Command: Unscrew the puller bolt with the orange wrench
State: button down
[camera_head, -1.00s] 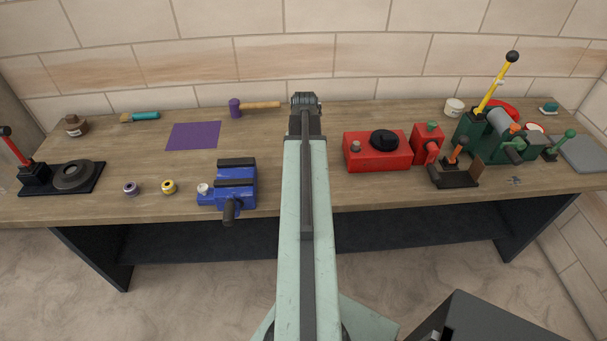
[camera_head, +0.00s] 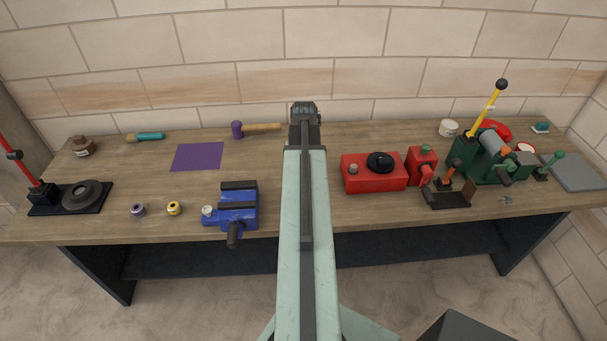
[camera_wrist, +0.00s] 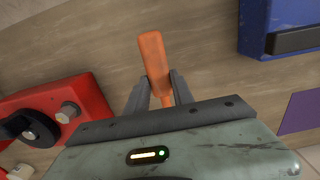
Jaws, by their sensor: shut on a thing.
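My gripper (camera_wrist: 160,87) has its two dark fingers closed around an orange tool, the orange wrench (camera_wrist: 153,52), in the wrist view. Its wide orange end sticks out past the fingertips; its other end is hidden by the gripper body. In the head view my gripper (camera_head: 305,112) is at the end of my outstretched arm, over the back middle of the bench, and the wrench is hidden there. I cannot pick out the puller bolt for certain in either view.
The wooden bench (camera_head: 270,160) holds a blue vise (camera_head: 236,215) left of my arm and a red box (camera_head: 372,176) right of it. A purple mat (camera_head: 197,157) and a mallet (camera_head: 260,128) lie behind the vise. Green machines (camera_head: 487,160) crowd the right. The red-lever stand (camera_head: 45,198) is far left.

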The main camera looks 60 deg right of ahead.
notch_tip(320, 180, up, 4)
jog(key=shift+r+p, duration=0.1)
jog(key=shift+p, duration=1.1)
notch_tip(320, 180, up, 7)
jog(key=w+d+m+p, duration=0.1)
jog(key=d+m+p, duration=0.1)
jog(key=p, duration=0.4)
jog(key=shift+d+p, duration=0.4)
jog(key=shift+d, duration=0.05)
